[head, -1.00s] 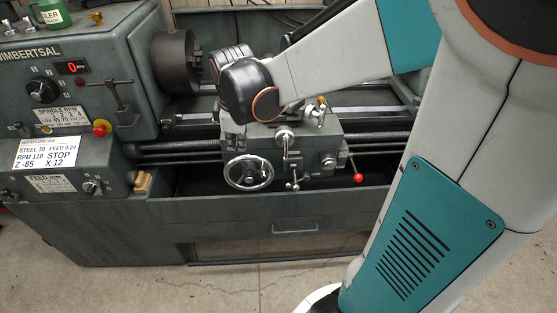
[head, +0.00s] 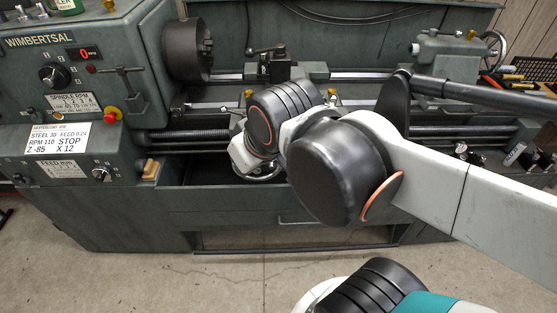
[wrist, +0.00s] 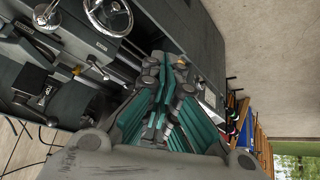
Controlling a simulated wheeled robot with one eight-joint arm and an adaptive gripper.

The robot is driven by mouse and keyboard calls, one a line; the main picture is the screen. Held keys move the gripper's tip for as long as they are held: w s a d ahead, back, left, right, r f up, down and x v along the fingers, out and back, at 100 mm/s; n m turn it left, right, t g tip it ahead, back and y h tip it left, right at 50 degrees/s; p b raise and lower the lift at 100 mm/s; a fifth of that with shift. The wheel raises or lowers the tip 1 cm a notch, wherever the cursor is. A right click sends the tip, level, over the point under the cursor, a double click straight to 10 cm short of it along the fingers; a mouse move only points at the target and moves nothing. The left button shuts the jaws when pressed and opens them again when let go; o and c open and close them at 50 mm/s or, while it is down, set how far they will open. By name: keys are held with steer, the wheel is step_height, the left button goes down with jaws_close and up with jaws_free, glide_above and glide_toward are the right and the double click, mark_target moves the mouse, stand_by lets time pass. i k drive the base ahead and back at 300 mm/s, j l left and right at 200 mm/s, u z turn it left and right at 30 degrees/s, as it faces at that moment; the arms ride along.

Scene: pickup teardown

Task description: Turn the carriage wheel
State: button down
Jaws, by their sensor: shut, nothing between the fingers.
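In the wrist view the chromed carriage wheel (wrist: 108,15) shows at the top left, its rim partly cut by the frame edge. My gripper (wrist: 165,68), with teal and dark fingers, is shut and empty, to the right of and below the wheel in that picture and apart from it. In the head view my arm covers most of the carriage. Only a bit of a bright rim, likely the carriage wheel (head: 264,177), shows below my wrist. My fingers are hidden there.
The lathe chuck (head: 188,50) is at the back left and the tailstock (head: 447,55) at the back right. Several tools (wrist: 240,120) are at the right of the wrist view. Floor in front is clear.

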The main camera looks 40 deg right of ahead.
mark_target(277, 169)
steer(key=k+l, duration=0.1)
steer(key=l, duration=0.2)
steer(key=k+l, duration=0.75)
steer(key=l, duration=0.2)
steer(key=k+j, duration=0.1)
steer(key=k+l+u, duration=0.05)
steer(key=k, duration=0.05)
